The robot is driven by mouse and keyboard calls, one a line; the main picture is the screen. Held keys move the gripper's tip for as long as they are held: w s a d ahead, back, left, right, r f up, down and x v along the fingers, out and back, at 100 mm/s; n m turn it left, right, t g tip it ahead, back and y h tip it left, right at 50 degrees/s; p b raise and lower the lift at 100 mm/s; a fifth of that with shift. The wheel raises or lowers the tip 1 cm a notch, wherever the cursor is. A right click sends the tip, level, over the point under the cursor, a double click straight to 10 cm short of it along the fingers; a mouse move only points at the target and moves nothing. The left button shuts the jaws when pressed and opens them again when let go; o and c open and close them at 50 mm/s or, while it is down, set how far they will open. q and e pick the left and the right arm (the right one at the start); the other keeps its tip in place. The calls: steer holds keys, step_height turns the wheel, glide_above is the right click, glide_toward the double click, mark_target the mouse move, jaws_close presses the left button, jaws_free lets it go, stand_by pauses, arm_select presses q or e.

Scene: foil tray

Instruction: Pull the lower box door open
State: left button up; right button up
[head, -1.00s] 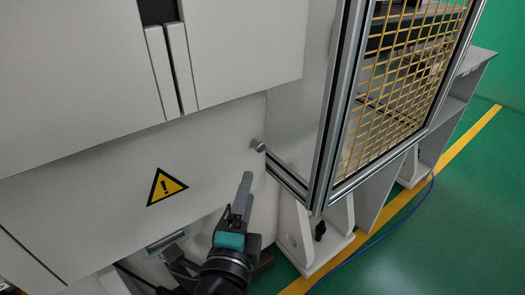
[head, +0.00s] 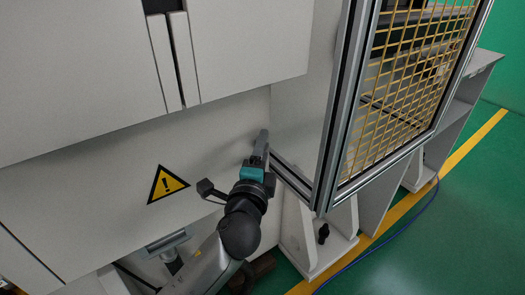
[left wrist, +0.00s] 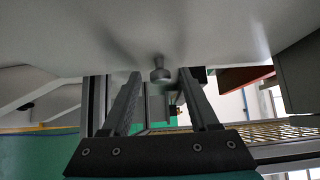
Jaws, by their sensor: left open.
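The lower box door (head: 110,190) is the pale panel with a yellow warning triangle (head: 167,184), and it looks closed. Its small round metal knob (left wrist: 160,73) shows in the left wrist view between my open fingers, near the fingertips. I cannot tell whether a finger touches it. My left gripper (head: 263,135) is at the upper right part of the door in the head view and hides the knob there. It also shows in the left wrist view (left wrist: 160,84), its two fingers apart. My right gripper is not in view.
A metal-framed door with yellow mesh (head: 400,90) stands close to the right of my left gripper. Upper pale panels (head: 245,50) overhang the lower door. A white foot bracket (head: 310,240) stands on the floor. Green floor (head: 440,240) is open at the lower right.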

arm_select(q)
jaws_close()
stand_by(0.6)
stand_by(0.9)
